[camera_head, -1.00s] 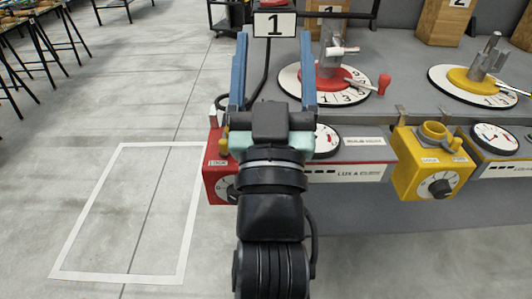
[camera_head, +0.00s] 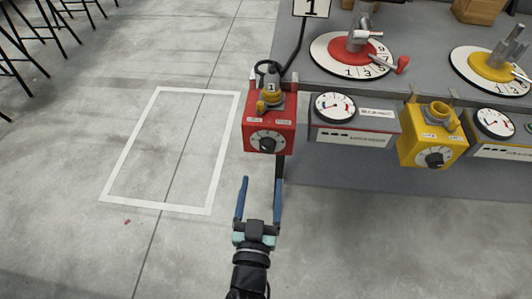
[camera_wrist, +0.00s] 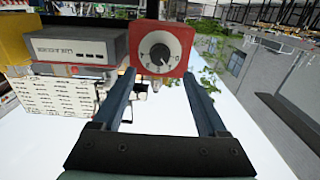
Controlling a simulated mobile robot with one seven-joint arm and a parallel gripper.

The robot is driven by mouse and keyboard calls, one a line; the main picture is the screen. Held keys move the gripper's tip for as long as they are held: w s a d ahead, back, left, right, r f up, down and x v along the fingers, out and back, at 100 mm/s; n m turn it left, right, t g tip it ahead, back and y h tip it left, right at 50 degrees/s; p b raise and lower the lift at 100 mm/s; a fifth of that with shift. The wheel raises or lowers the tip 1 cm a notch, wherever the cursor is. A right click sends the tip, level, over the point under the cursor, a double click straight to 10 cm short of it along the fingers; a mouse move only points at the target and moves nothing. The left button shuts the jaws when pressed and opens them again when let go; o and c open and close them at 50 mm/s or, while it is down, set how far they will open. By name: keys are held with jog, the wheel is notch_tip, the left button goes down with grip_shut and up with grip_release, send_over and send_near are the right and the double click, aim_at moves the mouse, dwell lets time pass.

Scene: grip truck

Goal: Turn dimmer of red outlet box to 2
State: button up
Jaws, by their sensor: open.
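The red outlet box (camera_head: 284,134) hangs at the left end of the grey bench front, with a plug in its top socket. Its front carries a black dimmer knob (camera_head: 267,145) on a pale round dial. In the wrist view the red box (camera_wrist: 184,36) appears beyond the fingers, and the knob (camera_wrist: 160,52) lies between them in the picture; the dial numbers are too small to read surely. My gripper (camera_head: 260,182) has blue fingers and is open and empty, below and in front of the box, apart from it.
A yellow outlet box (camera_head: 412,150) with its own knob hangs to the right, past a gauge unit (camera_head: 355,122). Numbered red (camera_head: 325,50) and yellow (camera_head: 466,75) turntables stand on the bench.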

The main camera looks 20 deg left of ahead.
aim_at(267, 151)
jog(key=x, duration=0.9)
jog(key=shift+w+b, duration=0.1)
jog(key=shift+b, duration=0.2)
grip_shut()
